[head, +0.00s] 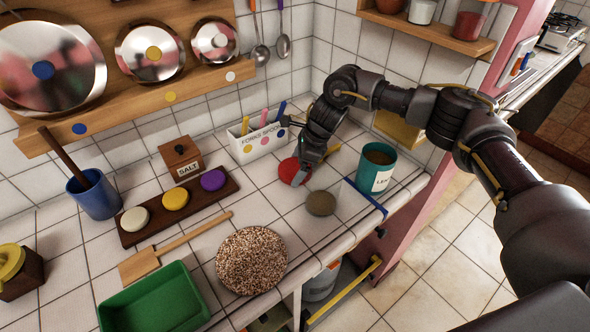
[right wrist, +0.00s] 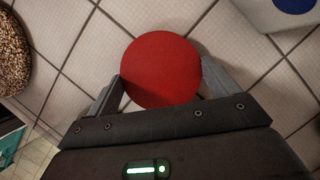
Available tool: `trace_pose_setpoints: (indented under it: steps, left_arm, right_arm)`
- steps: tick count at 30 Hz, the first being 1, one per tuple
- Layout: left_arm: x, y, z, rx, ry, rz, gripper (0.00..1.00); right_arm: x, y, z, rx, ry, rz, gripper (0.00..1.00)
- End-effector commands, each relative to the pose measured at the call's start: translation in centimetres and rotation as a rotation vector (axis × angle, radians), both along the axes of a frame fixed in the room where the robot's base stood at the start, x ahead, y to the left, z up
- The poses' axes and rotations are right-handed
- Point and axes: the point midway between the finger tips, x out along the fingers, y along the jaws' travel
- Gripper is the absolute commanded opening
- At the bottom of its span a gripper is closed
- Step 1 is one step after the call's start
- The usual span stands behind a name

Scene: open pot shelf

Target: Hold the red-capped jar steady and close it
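A round red cap (head: 293,172) lies on the white tiled counter, and it fills the middle of the right wrist view (right wrist: 161,72). My right gripper (head: 304,172) is low over it, with one finger on each side of the cap (right wrist: 161,78). The fingers stand about a cap's width apart; whether they press on it I cannot tell. A teal jar (head: 372,174) with a white label stands upright to the right, its top uncovered and brownish contents showing. No jar body shows under the red cap. My left gripper is out of view.
A round olive-brown disc (head: 320,203) lies close in front of the cap. A white cutlery holder (head: 262,144) stands just behind. A speckled round mat (head: 251,261), a green tray (head: 155,303) and a dark rack of coloured discs (head: 140,232) are to the left. The counter edge is at right.

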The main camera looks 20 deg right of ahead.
Motion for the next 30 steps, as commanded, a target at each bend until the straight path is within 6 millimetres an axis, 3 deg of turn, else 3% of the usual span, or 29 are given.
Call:
trace_pose_setpoints:
  steps: [11, 24, 30]
  left_arm:
    - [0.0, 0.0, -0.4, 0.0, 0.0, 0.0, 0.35]
    - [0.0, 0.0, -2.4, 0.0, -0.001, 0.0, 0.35]
    - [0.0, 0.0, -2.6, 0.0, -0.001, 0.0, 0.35]
  right_arm:
    - [0.1, 0.0, 0.9, 0.001, -0.003, 0.0, 0.66]
    - [0.1, 0.0, 8.6, 0.0, -0.003, 0.0, 0.66]
    - [0.0, 0.0, 9.9, 0.001, 0.0, 0.0, 0.66]
